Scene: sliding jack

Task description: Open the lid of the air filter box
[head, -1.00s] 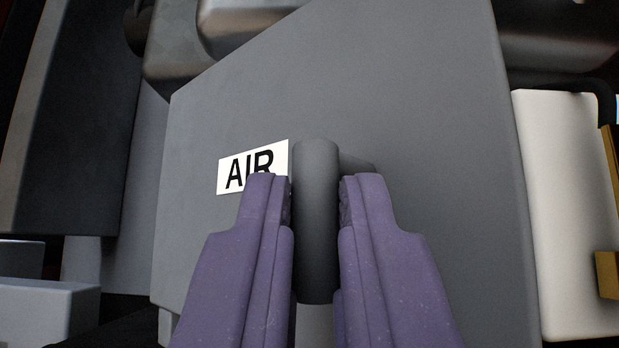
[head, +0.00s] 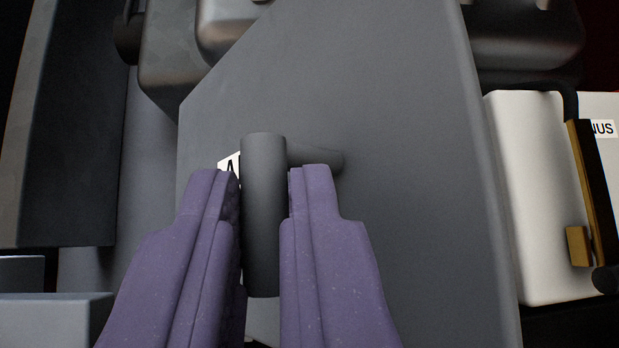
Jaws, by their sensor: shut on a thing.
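The air filter box lid (head: 400,150) is a large flat grey panel that fills the middle of the head view. It looks tilted. A dark grey cylindrical handle (head: 264,220) stands out from it, with a short side post (head: 318,157) at its upper right. My purple gripper (head: 264,190) is shut on the handle, one finger on each side. A white label (head: 229,165) on the lid, left of the handle, is mostly hidden behind the handle and left finger. The inside of the box is not visible.
A white block (head: 525,200) with a brass-coloured terminal (head: 578,246) and a dark bar is right of the lid. Dark rounded parts (head: 172,60) lie behind it. A dark long panel (head: 75,130) and a light grey block (head: 50,318) are at left.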

